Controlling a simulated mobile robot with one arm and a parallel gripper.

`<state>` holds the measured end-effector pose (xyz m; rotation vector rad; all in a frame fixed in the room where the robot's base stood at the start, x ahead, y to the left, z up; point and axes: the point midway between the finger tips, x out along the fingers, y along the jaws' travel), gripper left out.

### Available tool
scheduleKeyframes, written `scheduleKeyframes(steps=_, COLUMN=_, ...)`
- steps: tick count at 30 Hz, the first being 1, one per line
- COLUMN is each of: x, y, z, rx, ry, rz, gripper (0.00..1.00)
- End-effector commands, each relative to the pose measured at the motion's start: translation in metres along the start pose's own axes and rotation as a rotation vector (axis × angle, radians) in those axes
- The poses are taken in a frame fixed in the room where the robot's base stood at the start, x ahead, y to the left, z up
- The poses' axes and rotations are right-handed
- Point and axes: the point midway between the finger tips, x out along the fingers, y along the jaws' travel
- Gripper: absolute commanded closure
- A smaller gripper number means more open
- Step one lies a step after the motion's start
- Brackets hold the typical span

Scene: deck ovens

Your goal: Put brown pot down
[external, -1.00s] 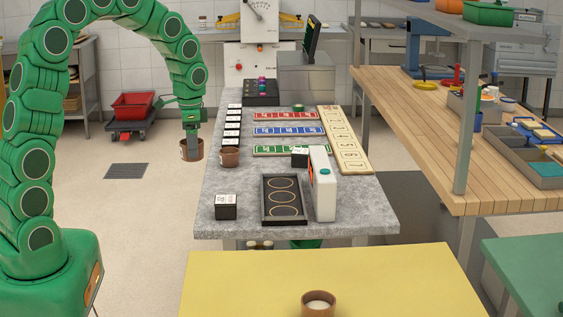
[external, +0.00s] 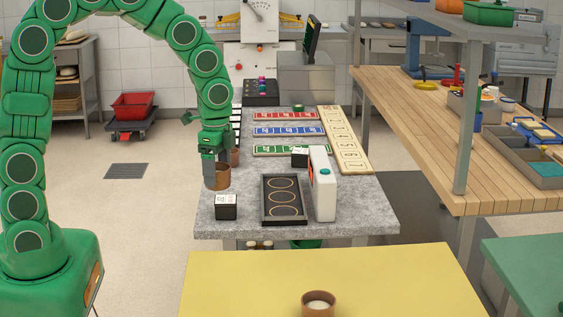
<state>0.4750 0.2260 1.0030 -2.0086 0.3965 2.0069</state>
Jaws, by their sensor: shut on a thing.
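My gripper (external: 212,172) is shut on the brown pot (external: 223,177) near the left edge of the grey stone table (external: 350,210). The pot looks upright, just behind a black box with a white top (external: 227,207). I cannot tell whether its base touches the table. A second brown pot (external: 235,158) stands behind my gripper and is mostly hidden by it. Another brown pot with pale contents (external: 318,304) stands on the yellow table (external: 400,280).
A black tray with three rings (external: 284,200) and a white carton (external: 322,185) stand right of the held pot. Red, blue and green strips (external: 290,131) lie farther back. Bare stone lies between the pot and the tray.

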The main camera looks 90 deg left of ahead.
Motion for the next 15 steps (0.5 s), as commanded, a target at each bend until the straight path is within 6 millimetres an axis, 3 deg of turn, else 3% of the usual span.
scheduleKeyframes(steps=6, x=-0.001, y=0.051, z=-0.027, rx=0.155, ry=-0.001, rz=0.0, gripper=0.63)
scheduleKeyframes(steps=15, x=-0.002, y=0.121, z=-0.051, rx=0.361, ry=0.0, rz=0.001, gripper=0.63)
